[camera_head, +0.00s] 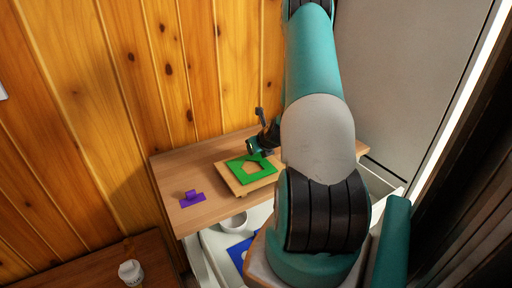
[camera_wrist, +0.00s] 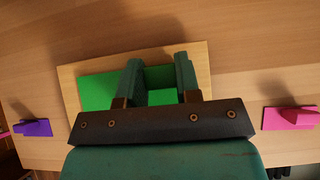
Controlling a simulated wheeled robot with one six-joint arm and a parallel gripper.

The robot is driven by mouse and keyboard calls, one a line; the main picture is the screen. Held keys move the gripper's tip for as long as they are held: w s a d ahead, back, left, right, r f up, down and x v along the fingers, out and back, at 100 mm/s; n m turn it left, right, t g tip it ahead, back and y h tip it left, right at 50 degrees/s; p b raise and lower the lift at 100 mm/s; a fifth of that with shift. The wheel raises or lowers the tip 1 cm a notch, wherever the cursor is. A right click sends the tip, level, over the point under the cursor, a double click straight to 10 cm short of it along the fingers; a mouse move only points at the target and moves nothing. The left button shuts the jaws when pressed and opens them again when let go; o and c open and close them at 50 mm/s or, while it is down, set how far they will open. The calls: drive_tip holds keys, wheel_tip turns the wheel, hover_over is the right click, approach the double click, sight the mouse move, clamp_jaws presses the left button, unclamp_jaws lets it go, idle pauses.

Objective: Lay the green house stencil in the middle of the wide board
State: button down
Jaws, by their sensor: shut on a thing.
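The green house stencil (camera_head: 239,171) is a flat green plate with a house-shaped cut-out. It is over the wide board (camera_head: 234,186), a pale wooden board on the table; I cannot tell whether it rests on it or hangs just above. My gripper (camera_head: 262,148) is at the stencil's far side, shut on it. In the wrist view, my gripper's fingers (camera_wrist: 159,80) stand over the green stencil (camera_wrist: 96,92), with the board's rim (camera_wrist: 68,80) showing around it. The gripper's body hides the stencil's near part and the exact grip.
A purple stencil (camera_head: 192,199) with an upright handle lies left of the board. In the wrist view, a pink one (camera_wrist: 288,119) lies right. A white bowl (camera_head: 233,223) and a blue sheet (camera_head: 239,250) sit below the table (camera_head: 190,160). A wooden wall stands behind.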

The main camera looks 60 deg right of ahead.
sight(266, 164)
drive_tip(key=shift+f, duration=0.2)
idle(0.3)
unclamp_jaws()
idle(0.3)
drive_tip(key=shift+s+a+b, duration=0.4)
drive_tip(key=shift+s+a, duration=0.35)
drive_tip(key=shift+s, duration=0.55)
drive_tip(key=shift+s+a+b, duration=0.45)
drive_tip(key=shift+s+a, duration=0.25)
drive_tip(key=shift+s, duration=0.65)
drive_tip(key=shift+s+a+b, duration=0.4)
drive_tip(key=shift+s+a, duration=0.35)
drive_tip(key=shift+s, duration=0.55)
